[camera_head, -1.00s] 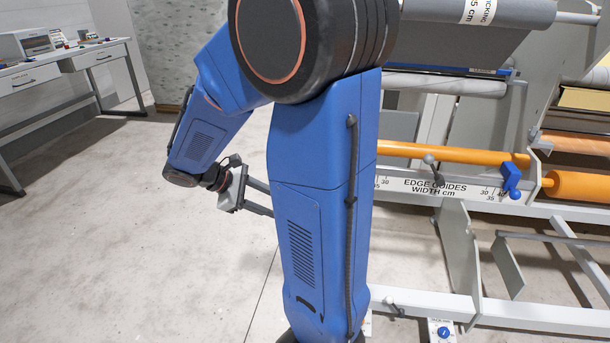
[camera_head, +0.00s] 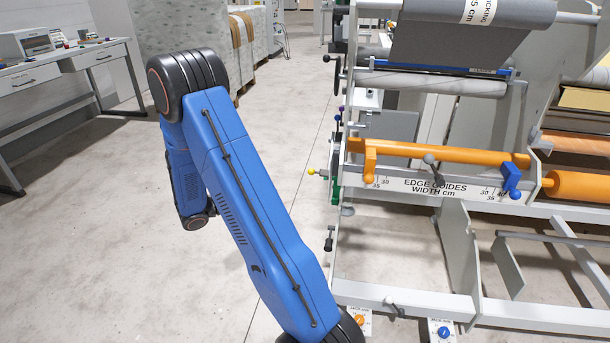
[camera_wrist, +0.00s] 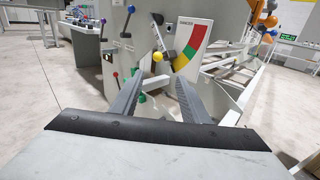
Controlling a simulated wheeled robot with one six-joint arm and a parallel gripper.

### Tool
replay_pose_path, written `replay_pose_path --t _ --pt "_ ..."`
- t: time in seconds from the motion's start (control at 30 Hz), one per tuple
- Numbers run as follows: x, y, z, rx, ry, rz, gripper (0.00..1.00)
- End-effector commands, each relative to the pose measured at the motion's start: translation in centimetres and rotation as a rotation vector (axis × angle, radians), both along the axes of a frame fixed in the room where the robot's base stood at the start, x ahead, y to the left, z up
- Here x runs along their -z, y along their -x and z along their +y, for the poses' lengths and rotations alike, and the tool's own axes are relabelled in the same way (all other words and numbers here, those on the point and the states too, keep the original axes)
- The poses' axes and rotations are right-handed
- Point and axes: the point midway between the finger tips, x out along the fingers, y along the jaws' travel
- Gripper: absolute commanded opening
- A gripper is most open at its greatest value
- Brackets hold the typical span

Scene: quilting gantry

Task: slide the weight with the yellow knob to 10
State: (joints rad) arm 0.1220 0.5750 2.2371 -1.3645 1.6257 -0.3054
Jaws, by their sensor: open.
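The yellow knob (camera_wrist: 157,56) shows in the wrist view near a dark rod, beside the coloured dial. It also shows in the head view (camera_head: 312,172), sticking out left of the machine frame. The weight's body and any number 10 are too small to make out. My gripper (camera_wrist: 160,78) is open and empty, its two fingers pointing toward the machine's end panel. In the wrist view the yellow knob lies above and beyond the fingertips, apparently apart from them.
A red-yellow-green dial (camera_wrist: 193,43) is on the machine's end panel. Levers with a blue knob (camera_wrist: 131,9), a red knob (camera_wrist: 116,75) and green knobs stand around it. An orange roller (camera_head: 440,151) spans the machine. The floor (camera_head: 90,230) to the left is clear.

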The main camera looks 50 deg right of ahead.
Motion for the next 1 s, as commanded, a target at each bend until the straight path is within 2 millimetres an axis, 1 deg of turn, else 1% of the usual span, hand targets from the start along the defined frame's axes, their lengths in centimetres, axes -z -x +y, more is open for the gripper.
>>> replay_pose_path --t 0.1,0.27,1.0 --pt "0.4 -0.3 -0.4 -0.01 0.009 0.017 0.41" --pt "0.4 0.1 -1.6 -0.009 0.009 0.019 0.41" --pt "0.4 3.9 -12.8 -0.008 0.009 0.018 0.41"
